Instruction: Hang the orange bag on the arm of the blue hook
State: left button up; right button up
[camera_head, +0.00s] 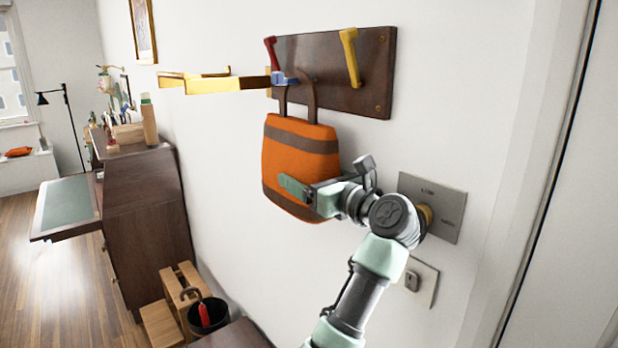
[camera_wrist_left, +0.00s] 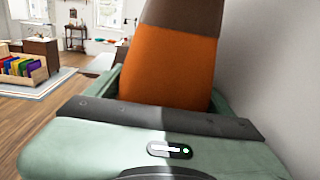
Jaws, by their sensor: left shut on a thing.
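The orange bag (camera_head: 290,155) with brown bands and a brown strap hangs upright in front of the white wall, just below the dark hook board (camera_head: 330,60). The blue hook (camera_head: 284,78) sits low on the board, between the red and yellow hooks. The top of the strap reaches the blue hook; I cannot tell whether it loops around the hook's arm or is only beside it. My left gripper (camera_head: 310,195) is shut on the bag's lower part. In the left wrist view the bag (camera_wrist_left: 170,70) rises from between the jaws. My right gripper is not in view.
A red hook (camera_head: 270,52) and a yellow hook (camera_head: 350,57) flank the blue one. A yellow shelf-like piece (camera_head: 215,82) juts out left of the board. A switch plate (camera_head: 433,207) is on the wall by my arm. A dark desk (camera_head: 145,210) stands at left.

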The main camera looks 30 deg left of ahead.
pick_arm(q)
jog(key=shift+r, duration=0.1)
jog(key=o, duration=1.6)
jog(key=shift+o, duration=0.8)
jog(key=shift+s, duration=0.15)
jog(key=shift+d, duration=0.1)
jog(key=shift+s+d+f+b, duration=0.1)
jog(key=shift+d+f+b, duration=0.1)
jog(key=shift+d+b, duration=0.1)
jog(key=b+v, duration=0.2)
jog(key=v, duration=0.5)
jog(key=shift+r, duration=0.15)
jog(key=shift+s+a, duration=0.1)
